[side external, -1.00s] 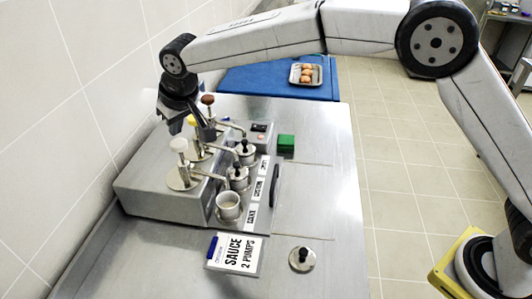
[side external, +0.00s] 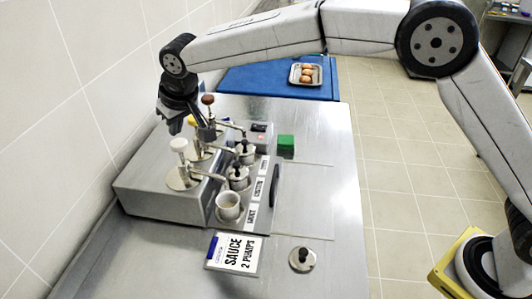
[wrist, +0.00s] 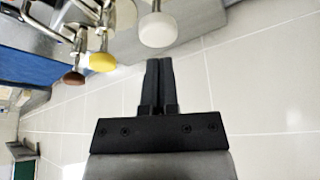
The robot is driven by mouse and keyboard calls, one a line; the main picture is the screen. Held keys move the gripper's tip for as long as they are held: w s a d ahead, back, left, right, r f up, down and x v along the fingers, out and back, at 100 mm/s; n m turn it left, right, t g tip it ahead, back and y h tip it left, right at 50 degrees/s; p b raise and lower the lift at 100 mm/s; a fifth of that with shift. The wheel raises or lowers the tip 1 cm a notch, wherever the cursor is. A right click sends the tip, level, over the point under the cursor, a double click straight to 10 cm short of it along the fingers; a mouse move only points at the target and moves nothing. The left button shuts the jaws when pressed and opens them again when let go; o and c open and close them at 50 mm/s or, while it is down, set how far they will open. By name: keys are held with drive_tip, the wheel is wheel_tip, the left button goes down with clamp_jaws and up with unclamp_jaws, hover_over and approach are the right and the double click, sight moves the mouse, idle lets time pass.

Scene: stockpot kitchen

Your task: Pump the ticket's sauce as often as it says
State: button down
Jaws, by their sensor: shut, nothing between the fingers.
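The ticket (side external: 234,252) lies at the counter's front and reads "SAUCE 2 PUMPS"; its smaller print is too small to read. Three pumps stand in a row on the steel dispenser (side external: 150,190): a white knob (side external: 180,145) nearest, then a yellow knob (side external: 191,120), then a brown knob (side external: 208,100). My gripper (side external: 206,134) is shut and empty, pointing down by the yellow pump and partly covering it. The wrist view shows the white knob (wrist: 157,30), yellow knob (wrist: 102,62) and brown knob (wrist: 73,78) beyond my fingertips (wrist: 158,62). I cannot tell whether they touch anything.
An open cup (side external: 228,207) sits at the near end, before the white pump. Two lidded pots (side external: 239,178) stand behind it. A loose lid (side external: 302,259) and a green block (side external: 286,144) lie on the counter. A tiled wall borders the left. The counter's right part is clear.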

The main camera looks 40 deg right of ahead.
sight(181, 144)
drive_tip(key=shift+f, duration=0.4)
drive_tip(key=shift+f, duration=2.2)
drive_tip(key=shift+r, duration=2.6)
drive_tip(key=shift+r, duration=0.1)
drive_tip(key=shift+r, duration=2.4)
